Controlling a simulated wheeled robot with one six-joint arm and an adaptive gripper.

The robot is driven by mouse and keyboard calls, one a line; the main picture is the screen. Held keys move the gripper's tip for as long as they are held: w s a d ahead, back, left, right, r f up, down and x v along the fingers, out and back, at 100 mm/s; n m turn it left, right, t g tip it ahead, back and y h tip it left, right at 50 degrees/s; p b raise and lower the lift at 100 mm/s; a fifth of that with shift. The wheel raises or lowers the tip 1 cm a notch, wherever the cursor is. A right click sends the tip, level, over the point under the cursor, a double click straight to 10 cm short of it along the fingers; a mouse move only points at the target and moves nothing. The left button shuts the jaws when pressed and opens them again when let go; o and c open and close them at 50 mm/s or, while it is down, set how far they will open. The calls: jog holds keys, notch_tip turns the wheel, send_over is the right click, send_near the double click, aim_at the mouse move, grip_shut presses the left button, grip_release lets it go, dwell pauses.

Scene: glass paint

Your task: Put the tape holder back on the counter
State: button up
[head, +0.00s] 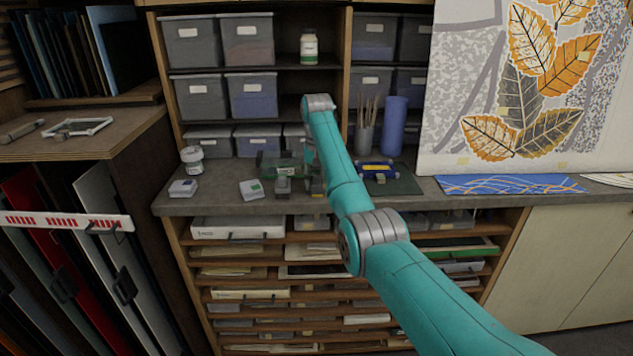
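A blue holder-like object with yellow parts (377,168) lies on a dark green mat at the back of the counter (225,203), just right of my arm. It may be the tape holder, but it is too small to tell for sure. My teal arm reaches up over the counter and its wrist bends down behind the upper link. My gripper is mostly hidden there; small dark parts show near the counter beside a grey block (283,186). I cannot see its fingers clearly, or whether they hold anything.
A green glass jar (275,164), a white jar (192,159), a white box (183,188) and a green-labelled box (252,190) stand left of my arm. A blue cylinder (393,126) and a brush pot (364,138) stand behind. The counter's front left is clear.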

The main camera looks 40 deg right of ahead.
aim_at(317, 172)
jog(key=o, duration=0.3)
jog(key=shift+o, duration=0.2)
jog(key=shift+r, duration=0.1)
notch_tip(317, 172, up, 12)
jog(key=shift+r, duration=0.1)
